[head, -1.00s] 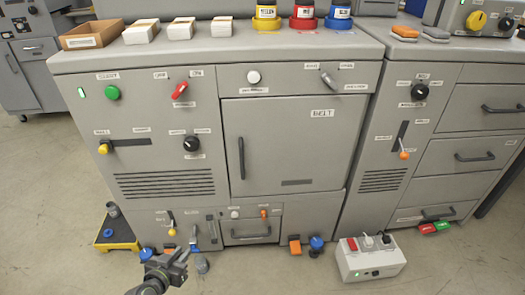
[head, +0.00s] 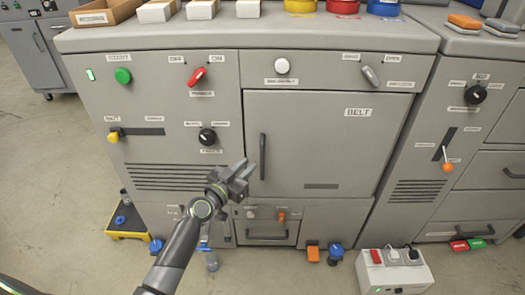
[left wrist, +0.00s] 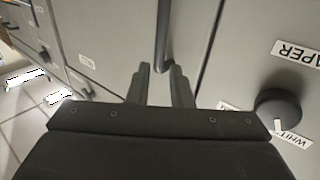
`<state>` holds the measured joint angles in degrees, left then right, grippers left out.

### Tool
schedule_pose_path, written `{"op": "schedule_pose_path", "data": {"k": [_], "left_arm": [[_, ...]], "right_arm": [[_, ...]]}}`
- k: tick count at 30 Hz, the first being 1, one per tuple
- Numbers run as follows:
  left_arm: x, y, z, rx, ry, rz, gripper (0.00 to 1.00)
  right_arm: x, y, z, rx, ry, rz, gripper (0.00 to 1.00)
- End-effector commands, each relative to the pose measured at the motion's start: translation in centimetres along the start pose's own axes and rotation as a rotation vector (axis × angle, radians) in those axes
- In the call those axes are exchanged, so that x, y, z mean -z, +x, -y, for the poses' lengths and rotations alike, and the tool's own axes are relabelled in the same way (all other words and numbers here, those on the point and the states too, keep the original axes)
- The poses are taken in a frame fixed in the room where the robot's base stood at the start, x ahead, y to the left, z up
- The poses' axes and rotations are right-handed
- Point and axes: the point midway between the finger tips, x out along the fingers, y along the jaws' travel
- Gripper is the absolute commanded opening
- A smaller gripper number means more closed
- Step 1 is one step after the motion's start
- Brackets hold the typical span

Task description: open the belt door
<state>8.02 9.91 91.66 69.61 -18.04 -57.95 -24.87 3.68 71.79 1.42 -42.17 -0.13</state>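The belt door (head: 325,140) is a grey panel labelled BELT, closed flush in the machine's front. Its dark upright bar handle (head: 263,156) is on the door's left side. My left gripper (head: 247,170) is just left of the handle's lower part, with its fingers pointing toward the machine. In the left wrist view the gripper (left wrist: 162,75) is open, and the handle (left wrist: 163,35) shows ahead, its end lined up between the fingertips. The fingers are not closed on it; the exact gap is unclear. My right gripper is not in view.
A grey latch lever (head: 371,77) is above the door beside an OPEN label. A black knob (head: 207,136) and red switch (head: 197,76) are left of the door. Orange and blue pedals (head: 313,253) and a power box (head: 394,272) are on the floor below.

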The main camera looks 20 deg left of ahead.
Motion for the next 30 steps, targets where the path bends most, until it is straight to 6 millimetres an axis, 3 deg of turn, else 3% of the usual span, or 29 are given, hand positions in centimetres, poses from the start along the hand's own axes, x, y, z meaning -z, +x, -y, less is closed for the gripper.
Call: {"op": "schedule_pose_path", "data": {"k": [6, 12, 18, 27, 30], "left_arm": [[0.0, 4.2, 0.0, 0.001, -0.001, -0.001, 0.19], [-0.1, 7.0, 0.0, 0.0, 0.0, -0.001, 0.19], [-0.1, 8.3, 0.1, 0.001, 0.0, 0.0, 0.19], [0.0, 8.5, 0.0, 0.001, 0.001, 0.0, 0.19], [0.0, 8.4, 0.0, 0.001, 0.0, 0.0, 0.09]], "right_arm": [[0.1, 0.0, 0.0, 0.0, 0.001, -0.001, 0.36], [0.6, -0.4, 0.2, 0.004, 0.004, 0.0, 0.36], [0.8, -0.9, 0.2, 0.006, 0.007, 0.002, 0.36], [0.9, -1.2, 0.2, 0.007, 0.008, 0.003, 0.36], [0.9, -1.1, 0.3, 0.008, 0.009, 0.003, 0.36]]}}
